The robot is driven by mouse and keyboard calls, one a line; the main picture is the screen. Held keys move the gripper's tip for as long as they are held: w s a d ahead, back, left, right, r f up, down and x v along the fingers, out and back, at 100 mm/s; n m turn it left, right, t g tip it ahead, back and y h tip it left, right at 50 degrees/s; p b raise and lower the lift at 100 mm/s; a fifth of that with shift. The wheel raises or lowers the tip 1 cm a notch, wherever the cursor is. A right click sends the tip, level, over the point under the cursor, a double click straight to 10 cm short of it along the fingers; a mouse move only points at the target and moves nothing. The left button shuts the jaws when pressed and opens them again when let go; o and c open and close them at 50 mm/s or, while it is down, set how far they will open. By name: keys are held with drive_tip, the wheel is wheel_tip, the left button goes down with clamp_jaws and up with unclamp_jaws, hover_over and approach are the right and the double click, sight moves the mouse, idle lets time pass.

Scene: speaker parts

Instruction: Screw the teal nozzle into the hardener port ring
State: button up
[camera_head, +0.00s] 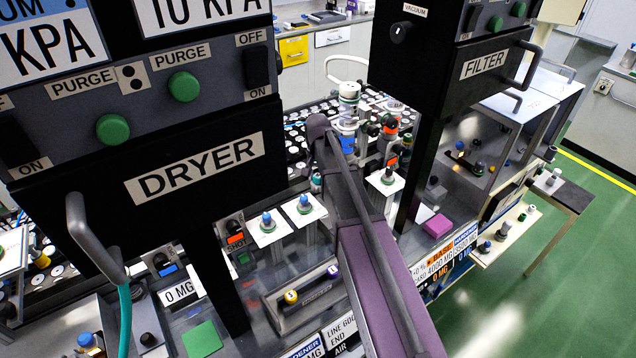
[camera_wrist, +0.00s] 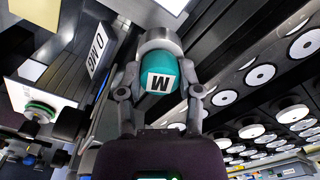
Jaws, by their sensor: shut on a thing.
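My gripper (camera_wrist: 160,92) shows in the wrist view with a finger on each side of a teal rounded piece, the nozzle (camera_wrist: 176,62), and is shut on it. The nozzle carries a white label with a dark letter. A grey collar (camera_wrist: 160,38) sits at its far end; I cannot tell whether it belongs to the nozzle or is another part. In the head view my arm crosses the middle and hides most of the gripper; a small teal spot (camera_head: 316,182) shows beside the arm. I cannot make out which part is the hardener port ring.
The black DRYER box (camera_head: 195,165) hangs close on the left and the FILTER box (camera_head: 480,68) on the right. White pedestals with blue-topped parts (camera_head: 268,222) stand left of my arm. Racks of white discs (camera_wrist: 260,75) fill the wrist view's right side. Green floor lies right.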

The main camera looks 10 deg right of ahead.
drive_tip(key=shift+m, duration=0.3)
drive_tip(key=shift+m, duration=0.5)
drive_tip(key=shift+m, duration=0.9)
drive_tip(key=shift+m, duration=0.8)
drive_tip(key=o, duration=1.1)
drive_tip(key=shift+c, duration=0.2)
